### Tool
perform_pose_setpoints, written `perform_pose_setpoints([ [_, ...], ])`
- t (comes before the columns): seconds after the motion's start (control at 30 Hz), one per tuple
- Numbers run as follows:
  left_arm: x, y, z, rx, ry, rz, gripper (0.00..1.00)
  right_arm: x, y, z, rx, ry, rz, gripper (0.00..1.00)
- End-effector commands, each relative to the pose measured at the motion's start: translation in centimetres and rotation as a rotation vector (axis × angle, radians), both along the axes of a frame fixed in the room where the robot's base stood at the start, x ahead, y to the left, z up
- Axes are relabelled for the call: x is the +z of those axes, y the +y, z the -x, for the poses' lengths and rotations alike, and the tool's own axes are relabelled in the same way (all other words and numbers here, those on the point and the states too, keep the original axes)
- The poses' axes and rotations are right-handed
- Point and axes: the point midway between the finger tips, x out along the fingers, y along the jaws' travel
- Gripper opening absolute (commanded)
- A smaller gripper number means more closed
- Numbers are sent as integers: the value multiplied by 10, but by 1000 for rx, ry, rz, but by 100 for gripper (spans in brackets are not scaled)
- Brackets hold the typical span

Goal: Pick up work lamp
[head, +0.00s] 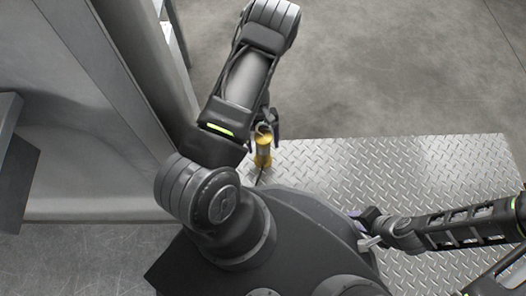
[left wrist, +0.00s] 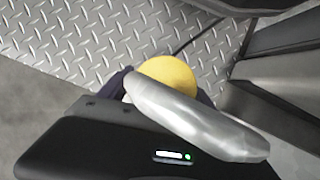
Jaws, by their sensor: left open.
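In the left wrist view the lamp's round yellow end (left wrist: 168,74) sits between the dark fingertips. A smooth silver shape in front hides part of it and of the fingers. I cannot tell whether the fingers touch the lamp. My right gripper (head: 366,228) is low at the right, away from the lamp; its jaw gap is unclear.
The diamond-plate platform (head: 420,165) is mostly bare to the right of the lamp. A tall grey metal panel (head: 110,150) stands close on the left of my left arm. Concrete floor (head: 390,70) lies open beyond the platform.

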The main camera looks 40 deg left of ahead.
Motion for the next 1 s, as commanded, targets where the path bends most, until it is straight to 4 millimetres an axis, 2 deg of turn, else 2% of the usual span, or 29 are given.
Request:
perform_pose_setpoints([
  [0.47, 1, 0, 0, 0, 0, 0, 72, 0, 0, 0, 0, 1, 0, 36],
  [1.0, 1, 0, 0, 0, 0, 0, 28, 0, 0, 0, 0, 1, 0, 36],
])
